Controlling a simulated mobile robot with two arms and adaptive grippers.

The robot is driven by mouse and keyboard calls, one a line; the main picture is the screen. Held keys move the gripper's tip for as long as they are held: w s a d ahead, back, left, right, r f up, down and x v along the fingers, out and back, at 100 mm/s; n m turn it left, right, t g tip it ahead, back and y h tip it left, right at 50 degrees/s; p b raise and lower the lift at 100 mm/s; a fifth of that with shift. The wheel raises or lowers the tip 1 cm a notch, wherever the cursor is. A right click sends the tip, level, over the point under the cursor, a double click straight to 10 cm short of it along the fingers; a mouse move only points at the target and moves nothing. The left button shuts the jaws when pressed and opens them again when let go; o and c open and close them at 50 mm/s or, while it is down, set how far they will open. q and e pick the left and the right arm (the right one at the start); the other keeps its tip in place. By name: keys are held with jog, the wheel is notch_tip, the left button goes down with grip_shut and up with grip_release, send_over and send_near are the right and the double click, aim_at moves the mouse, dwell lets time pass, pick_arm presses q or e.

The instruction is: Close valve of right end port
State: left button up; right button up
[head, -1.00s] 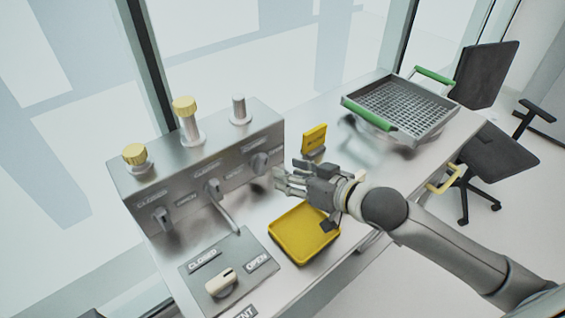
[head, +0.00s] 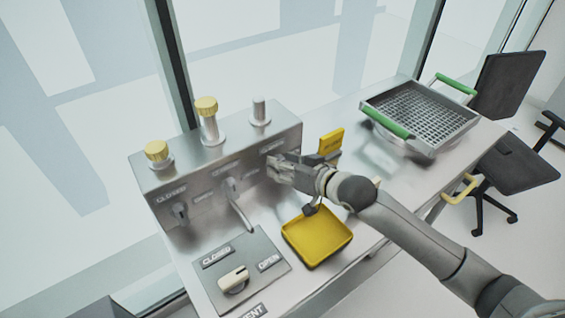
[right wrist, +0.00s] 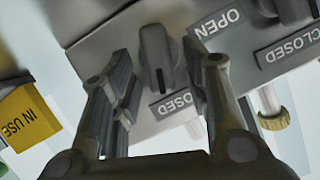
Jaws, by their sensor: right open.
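The box with ports (head: 215,160) stands at the back left of the bench, with a row of grey valve knobs on its front. The right end valve knob (right wrist: 158,55) shows in the right wrist view, with a partly hidden CLOSED label (right wrist: 172,104) beside it. My right gripper (head: 282,168) is open in front of this valve and hides most of it in the head view. In the right wrist view its fingers (right wrist: 160,78) stand on both sides of the knob, with gaps; I see no clear contact. My left gripper is not in view.
The middle knob (head: 230,187) and left knob (head: 180,213) sit further left. A yellow tray (head: 316,238) lies below my right arm. A yellow IN USE sign (head: 330,142) stands right of the box. A green-handled basket (head: 420,115) stands at the far right.

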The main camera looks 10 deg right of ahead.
jog(key=shift+w+a+f, duration=0.1)
jog(key=shift+w+a, duration=0.1)
jog(key=shift+w, duration=0.1)
grip_shut()
jog(key=p, duration=0.1)
jog(key=n+p, duration=0.1)
jog(key=shift+s+a+r+h+p, duration=0.1)
jog(key=shift+r+h+p, duration=0.15)
jog(key=shift+h+p, duration=0.15)
jog(key=shift+a+f+n+h+p, duration=0.1)
jog(key=shift+f+n+h+p, duration=0.1)
jog(key=shift+n+h+p, duration=0.5)
grip_release()
